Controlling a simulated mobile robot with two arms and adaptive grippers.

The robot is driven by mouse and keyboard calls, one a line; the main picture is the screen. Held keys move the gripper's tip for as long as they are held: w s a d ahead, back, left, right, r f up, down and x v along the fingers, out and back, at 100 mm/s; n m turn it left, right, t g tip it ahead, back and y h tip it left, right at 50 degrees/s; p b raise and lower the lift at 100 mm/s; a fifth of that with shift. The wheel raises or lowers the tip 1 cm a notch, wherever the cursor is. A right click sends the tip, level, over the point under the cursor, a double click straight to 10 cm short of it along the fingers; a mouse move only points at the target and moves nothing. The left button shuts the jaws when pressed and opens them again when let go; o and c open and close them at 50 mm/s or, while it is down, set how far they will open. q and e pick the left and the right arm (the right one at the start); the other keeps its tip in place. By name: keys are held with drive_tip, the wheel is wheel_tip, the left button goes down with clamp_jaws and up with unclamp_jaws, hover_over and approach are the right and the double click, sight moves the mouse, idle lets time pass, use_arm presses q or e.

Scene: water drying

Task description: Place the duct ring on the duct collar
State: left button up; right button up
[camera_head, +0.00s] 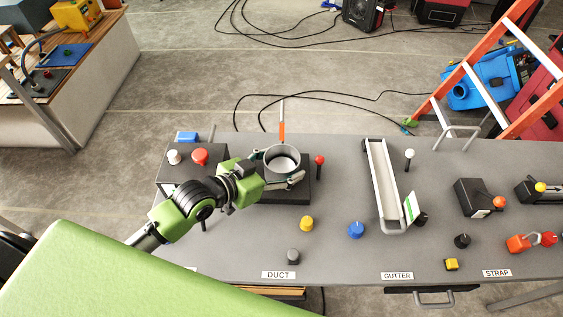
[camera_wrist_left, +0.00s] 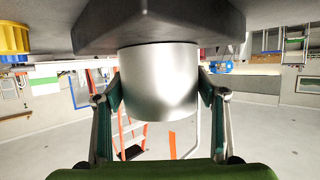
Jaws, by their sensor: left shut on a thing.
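A short silver open cylinder (camera_head: 282,154) stands upright over a dark block (camera_head: 300,192) behind the DUCT label (camera_head: 278,275). My left gripper (camera_head: 283,177) is shut on it, with a finger on each side. In the left wrist view, which is upside down, the silver cylinder (camera_wrist_left: 160,85) fills the space between the fingers (camera_wrist_left: 160,95) and its far end meets the dark block (camera_wrist_left: 160,25). I see one silver body and cannot tell the duct ring from the duct collar, or how one sits on the other. My right gripper is not in view.
A red-topped knob (camera_head: 319,160) stands just right of the cylinder. A dark box with a white knob (camera_head: 174,157) and a red knob (camera_head: 200,156) is on the left. Yellow (camera_head: 306,223), blue (camera_head: 356,230) and grey (camera_head: 293,256) knobs are in front. A gutter (camera_head: 385,180) lies to the right.

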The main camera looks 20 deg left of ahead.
use_arm(q)
drive_tip(key=o, duration=1.1)
drive_tip(key=shift+o, duration=0.2)
drive_tip(key=b+v, duration=0.1)
drive_tip(key=v, duration=0.9)
drive_tip(key=shift+f, duration=0.1)
drive_tip(key=shift+v, duration=1.1)
drive_tip(key=shift+d, duration=0.1)
